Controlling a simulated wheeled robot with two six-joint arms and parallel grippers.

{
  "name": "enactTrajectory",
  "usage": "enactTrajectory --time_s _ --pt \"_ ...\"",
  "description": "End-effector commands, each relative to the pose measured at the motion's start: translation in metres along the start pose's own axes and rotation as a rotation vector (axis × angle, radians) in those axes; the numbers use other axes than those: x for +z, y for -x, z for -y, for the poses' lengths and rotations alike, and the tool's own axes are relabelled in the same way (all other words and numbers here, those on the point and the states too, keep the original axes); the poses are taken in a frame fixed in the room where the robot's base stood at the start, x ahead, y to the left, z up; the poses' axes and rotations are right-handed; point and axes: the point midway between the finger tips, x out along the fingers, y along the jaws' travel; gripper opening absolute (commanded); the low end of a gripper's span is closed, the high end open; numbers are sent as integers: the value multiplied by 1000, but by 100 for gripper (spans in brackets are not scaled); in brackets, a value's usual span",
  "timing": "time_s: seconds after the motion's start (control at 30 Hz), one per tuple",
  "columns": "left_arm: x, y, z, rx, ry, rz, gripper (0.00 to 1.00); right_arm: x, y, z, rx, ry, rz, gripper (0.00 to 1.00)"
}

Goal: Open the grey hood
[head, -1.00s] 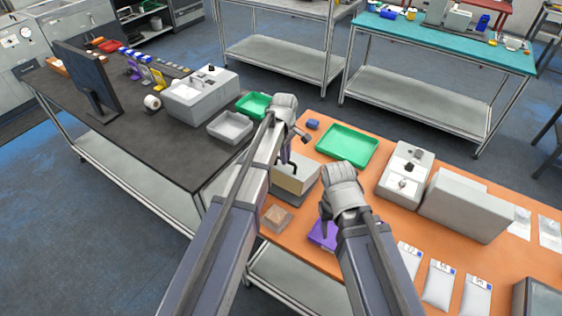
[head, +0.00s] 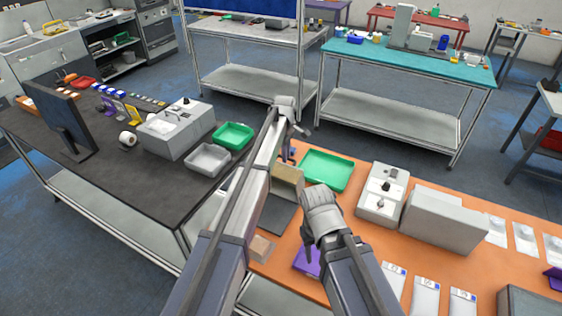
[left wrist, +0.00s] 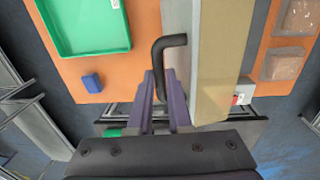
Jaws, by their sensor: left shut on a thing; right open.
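The grey hood (head: 287,182) is at the left end of the orange table, partly behind my left arm. Its tan face shows tilted up, with a dark grey surface (head: 276,214) in front of it. In the left wrist view, the hood's grey and tan side (left wrist: 218,65) stands right of my fingers. A bent black handle (left wrist: 168,42) lies between the fingers of my left gripper (left wrist: 159,82), which is shut on it. That gripper is also in the head view (head: 287,152). My right gripper (head: 309,234) is open, above the table near a purple item (head: 306,261).
A green tray (head: 326,170) lies behind the hood, with a small blue block (left wrist: 92,83) near it. A brown block (head: 261,249) lies at the table's front left. Grey machines (head: 380,193) and white packets (head: 425,297) are to the right.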

Motion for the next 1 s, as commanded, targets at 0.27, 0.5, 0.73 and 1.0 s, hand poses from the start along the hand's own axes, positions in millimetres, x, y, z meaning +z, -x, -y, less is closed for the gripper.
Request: enactTrajectory --time_s 0.27,0.5,0.73,1.0 --pt "-1 -11 -23 2 2 -1 0 0 -9 1 1 2 0 50" --pt "-1 -13 -29 4 2 -2 0 -1 -11 1 1 3 0 50" --pt "-1 -13 -30 6 2 -3 0 -1 -11 1 1 3 0 50" --pt "-2 -12 -31 5 2 -2 26 -1 -11 1 1 3 0 50"
